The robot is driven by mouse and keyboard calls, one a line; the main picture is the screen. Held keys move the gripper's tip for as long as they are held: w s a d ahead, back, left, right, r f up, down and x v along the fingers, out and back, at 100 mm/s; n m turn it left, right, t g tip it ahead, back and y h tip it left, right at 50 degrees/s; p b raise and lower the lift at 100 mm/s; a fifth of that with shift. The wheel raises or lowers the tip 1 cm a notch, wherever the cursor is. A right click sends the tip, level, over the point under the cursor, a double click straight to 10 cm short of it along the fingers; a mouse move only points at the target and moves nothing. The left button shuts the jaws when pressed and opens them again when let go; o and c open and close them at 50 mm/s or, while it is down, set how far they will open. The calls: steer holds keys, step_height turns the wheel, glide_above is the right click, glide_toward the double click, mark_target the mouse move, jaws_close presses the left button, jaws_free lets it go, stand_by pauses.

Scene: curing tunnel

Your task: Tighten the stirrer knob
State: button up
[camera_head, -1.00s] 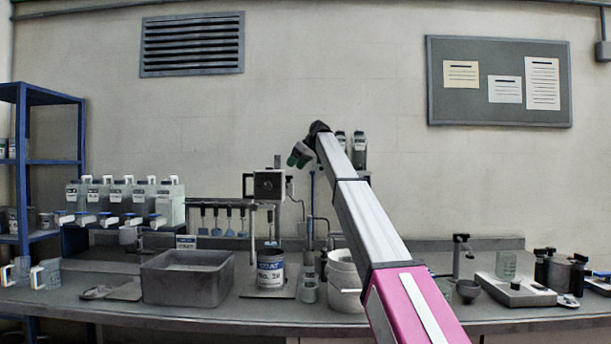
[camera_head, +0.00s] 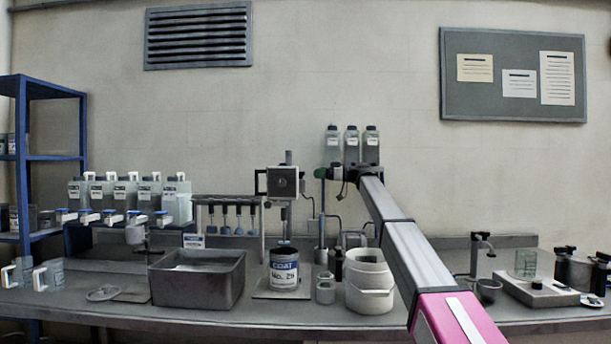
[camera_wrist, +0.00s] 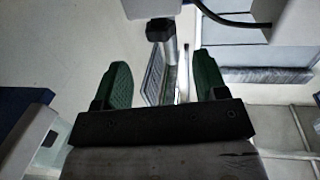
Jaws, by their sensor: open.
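The stirrer (camera_head: 283,182) has a boxy grey head with a dark face, high on a post behind the counter's middle. A tin labelled COAT (camera_head: 284,268) stands below it. My gripper (camera_head: 327,173) is just right of the stirrer head, at about its height and apart from it. In the wrist view my gripper (camera_wrist: 163,78) has its two green fingers spread, with nothing held. The knob is not clear in the head view.
A grey tub (camera_head: 197,278) stands left of the tin and a white bucket (camera_head: 369,285) right of it. Several hanging tools (camera_head: 232,218) are left of the stirrer post. Bottles (camera_head: 351,145) stand high behind my arm. A dark cable (camera_wrist: 235,20) crosses the wrist view's upper right.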

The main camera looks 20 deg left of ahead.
mark_target(303, 173)
steer(key=a, duration=0.7)
steer(key=shift+s+a, duration=0.3)
steer(key=shift+a, duration=0.05)
steer(key=c, duration=0.9)
